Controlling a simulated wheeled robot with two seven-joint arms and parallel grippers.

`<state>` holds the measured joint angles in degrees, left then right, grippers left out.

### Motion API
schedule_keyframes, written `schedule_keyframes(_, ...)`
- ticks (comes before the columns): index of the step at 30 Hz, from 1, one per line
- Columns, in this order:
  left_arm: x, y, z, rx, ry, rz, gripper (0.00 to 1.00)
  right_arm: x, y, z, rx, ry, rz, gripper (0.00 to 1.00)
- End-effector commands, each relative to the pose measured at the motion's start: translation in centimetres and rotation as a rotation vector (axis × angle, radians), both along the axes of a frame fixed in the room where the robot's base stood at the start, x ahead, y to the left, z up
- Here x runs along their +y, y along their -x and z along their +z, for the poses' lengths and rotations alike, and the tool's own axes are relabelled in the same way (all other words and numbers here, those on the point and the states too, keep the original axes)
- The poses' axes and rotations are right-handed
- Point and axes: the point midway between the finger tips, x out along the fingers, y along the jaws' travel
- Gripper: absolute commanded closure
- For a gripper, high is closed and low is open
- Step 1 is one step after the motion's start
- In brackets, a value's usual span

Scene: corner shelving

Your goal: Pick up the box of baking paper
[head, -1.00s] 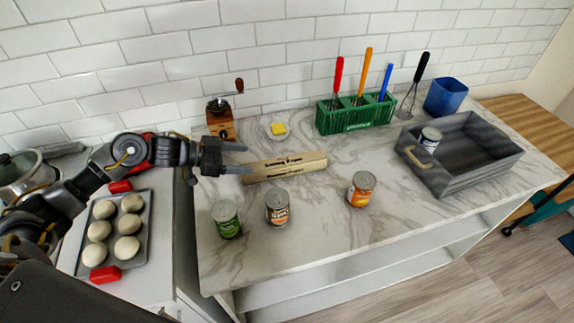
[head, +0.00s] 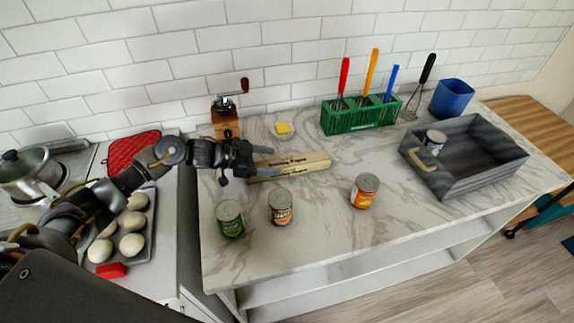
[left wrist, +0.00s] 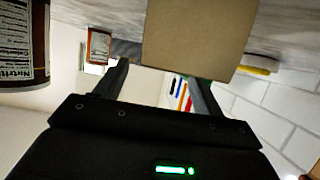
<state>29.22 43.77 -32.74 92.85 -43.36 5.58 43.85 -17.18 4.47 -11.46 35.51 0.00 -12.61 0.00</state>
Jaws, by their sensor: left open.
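The box of baking paper (head: 305,164) is a long, tan box with dark print, lying on the marble counter in the head view. My left gripper (head: 272,160) is open at the box's left end. One finger shows behind the box and the other overlaps its near left part. In the left wrist view the box's plain brown end (left wrist: 197,35) faces the camera, just beyond the open fingers (left wrist: 160,75). I cannot tell whether the fingers touch it. The box's left end is partly hidden by the gripper in the head view. My right gripper is not in view.
A green can (head: 230,218), a second can (head: 280,208) and an orange can (head: 364,191) stand in front of the box. A wooden grinder (head: 226,120) and a butter dish (head: 284,131) stand behind. A grey crate (head: 480,177) stands at right.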

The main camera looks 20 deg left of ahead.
Motion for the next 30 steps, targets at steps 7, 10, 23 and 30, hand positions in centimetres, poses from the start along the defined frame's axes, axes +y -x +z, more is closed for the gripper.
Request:
schedule_keyframes(7,-2.7,-1.8,-1.1,0.001,0.003,0.000,0.31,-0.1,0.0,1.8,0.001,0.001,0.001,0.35)
schedule_keyframes(10,-3.0,-2.0,-1.4,0.000,0.000,-0.001,0.31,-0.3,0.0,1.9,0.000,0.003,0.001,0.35)
schedule_keyframes(23,-3.0,-2.0,-1.5,0.000,0.000,-0.001,0.60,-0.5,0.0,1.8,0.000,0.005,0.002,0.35)
schedule_keyframes(30,-3.0,-2.0,-1.4,-0.002,0.001,0.000,0.86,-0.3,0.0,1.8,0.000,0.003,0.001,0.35)
